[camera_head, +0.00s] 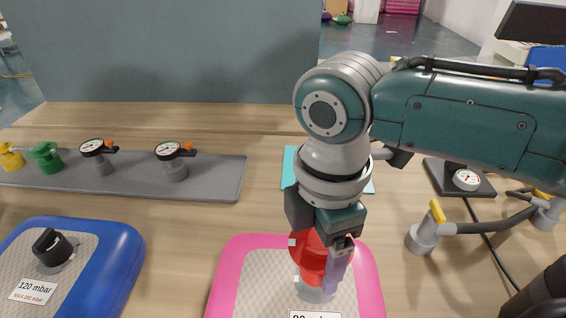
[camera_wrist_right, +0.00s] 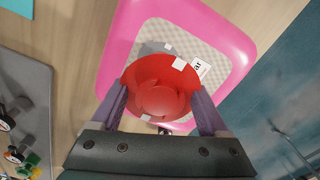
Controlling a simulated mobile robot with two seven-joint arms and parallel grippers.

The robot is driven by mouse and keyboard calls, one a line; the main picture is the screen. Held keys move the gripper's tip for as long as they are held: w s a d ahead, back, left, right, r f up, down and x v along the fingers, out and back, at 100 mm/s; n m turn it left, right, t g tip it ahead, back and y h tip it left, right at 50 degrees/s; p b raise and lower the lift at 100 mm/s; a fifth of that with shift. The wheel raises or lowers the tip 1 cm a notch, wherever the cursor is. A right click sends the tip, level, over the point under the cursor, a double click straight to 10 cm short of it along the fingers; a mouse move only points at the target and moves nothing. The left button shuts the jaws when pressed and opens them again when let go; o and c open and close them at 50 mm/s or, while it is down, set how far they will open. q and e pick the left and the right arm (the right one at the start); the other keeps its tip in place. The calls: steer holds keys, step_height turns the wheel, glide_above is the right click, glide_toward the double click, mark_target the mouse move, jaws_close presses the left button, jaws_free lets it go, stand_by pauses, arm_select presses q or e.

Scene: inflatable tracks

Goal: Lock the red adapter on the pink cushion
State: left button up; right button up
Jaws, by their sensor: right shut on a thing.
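The red adapter (camera_head: 309,254) is at the pink cushion's valve, above a grey ring (camera_head: 316,292) on the cushion's patterned top. In the right wrist view the adapter (camera_wrist_right: 163,88) is a red cup seen from above, between two purple fingers. The pink cushion (camera_head: 229,265) lies flat on the table at the front middle; its rim (camera_wrist_right: 118,55) also shows in the right wrist view. My right gripper (camera_head: 330,262) points down and is shut on the adapter. Whether the adapter is seated in the valve is hidden. My left gripper is not in view.
A blue cushion (camera_head: 125,255) with a black cap (camera_head: 52,247) lies at the left. A grey tray (camera_head: 215,178) behind holds gauges (camera_head: 172,160) and yellow and green fittings (camera_head: 45,156). A yellow-handled valve (camera_head: 424,235) with a hose stands at the right. Bare table lies between the cushions.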

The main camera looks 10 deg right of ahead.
steer(key=shift+f+b, duration=0.9)
steer(key=shift+f, duration=0.35)
steer(key=n, duration=0.5)
steer(key=n, duration=0.2)
steer(key=shift+n+b, duration=0.3)
steer(key=n, duration=0.2)
steer(key=shift+n, duration=0.4)
